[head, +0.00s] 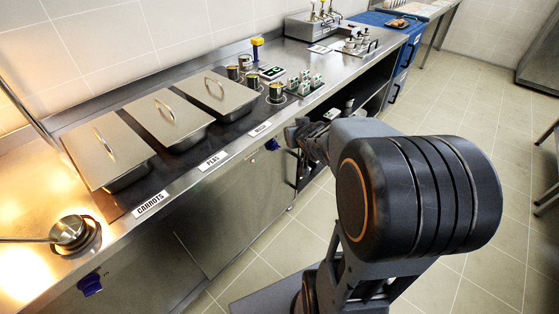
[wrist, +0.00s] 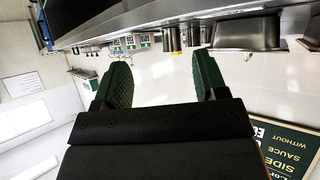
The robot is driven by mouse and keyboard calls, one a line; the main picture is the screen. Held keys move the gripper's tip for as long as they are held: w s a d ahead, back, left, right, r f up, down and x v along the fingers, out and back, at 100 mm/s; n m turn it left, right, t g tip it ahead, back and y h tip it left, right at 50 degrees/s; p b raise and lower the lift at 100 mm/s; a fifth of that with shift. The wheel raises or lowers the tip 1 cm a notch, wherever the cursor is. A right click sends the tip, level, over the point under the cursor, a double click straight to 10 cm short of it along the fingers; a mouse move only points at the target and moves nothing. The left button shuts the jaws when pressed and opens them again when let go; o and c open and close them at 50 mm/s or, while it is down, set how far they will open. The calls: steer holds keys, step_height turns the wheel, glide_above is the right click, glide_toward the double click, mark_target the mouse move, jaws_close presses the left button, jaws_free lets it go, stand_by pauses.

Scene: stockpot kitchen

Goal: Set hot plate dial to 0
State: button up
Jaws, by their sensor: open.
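Two blue dials sit on the steel counter's front panel in the head view. One dial (head: 90,284) is at lower left, below the round well with a small pan (head: 69,231). The other dial (head: 272,144) is near the middle, close beside my gripper end, with a small red light left of it. Their settings are too small to read. My gripper is largely hidden behind my arm there. In the wrist view, which looks upside down, my gripper (wrist: 163,75) has its two green fingers wide apart with nothing between them.
Three lidded steel pans (head: 167,118) stand on the counter behind labels such as CARROTS and PEAS. Several cups (head: 233,73) and small racks stand farther along. A blue cabinet (head: 400,42) is at the far end. The tiled floor (head: 450,110) at right is clear.

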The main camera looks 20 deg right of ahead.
steer(key=w+d+f+t+y+b, duration=0.2)
steer(key=f+b, duration=0.1)
steer(key=f, duration=0.2)
steer(key=w+d+f+t+y+b, duration=0.1)
steer(key=d+f+t+y+b, duration=0.15)
steer(key=f, duration=0.35)
steer(key=n+y+b, duration=0.1)
steer(key=y+b, duration=0.3)
steer(key=y, duration=0.2)
glide_toward(278, 149)
steer(key=shift+t, duration=0.35)
steer(key=b+x, duration=0.2)
steer(key=x, duration=0.8)
steer(key=shift+w+a+f, duration=0.1)
steer(key=shift+a+f, duration=0.05)
steer(key=shift+f, duration=0.05)
steer(key=c, duration=0.9)
steer(key=shift+n, duration=0.3)
